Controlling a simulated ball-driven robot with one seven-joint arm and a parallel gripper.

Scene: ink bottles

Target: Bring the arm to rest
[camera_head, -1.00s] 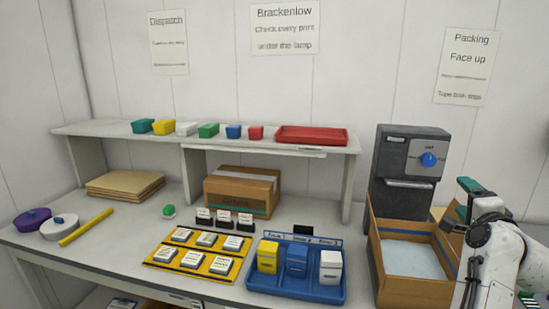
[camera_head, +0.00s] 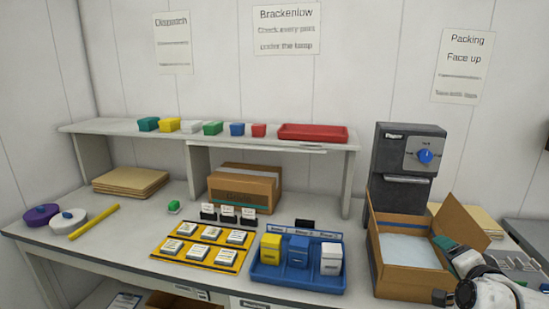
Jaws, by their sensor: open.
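My white arm enters at the lower right. My gripper (camera_head: 456,252), with a dark green part at its end, is low beside the right flap of the open cardboard box (camera_head: 405,284). The jaws are open, and I see nothing held in them. The fingertips are small and partly hidden by the arm.
A dark machine with a blue knob (camera_head: 425,156) stands behind the box. A yellow mat (camera_head: 165,256) with several cards lies left of the tray. A shelf (camera_head: 112,127) holds small coloured boxes and a red tray (camera_head: 312,133).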

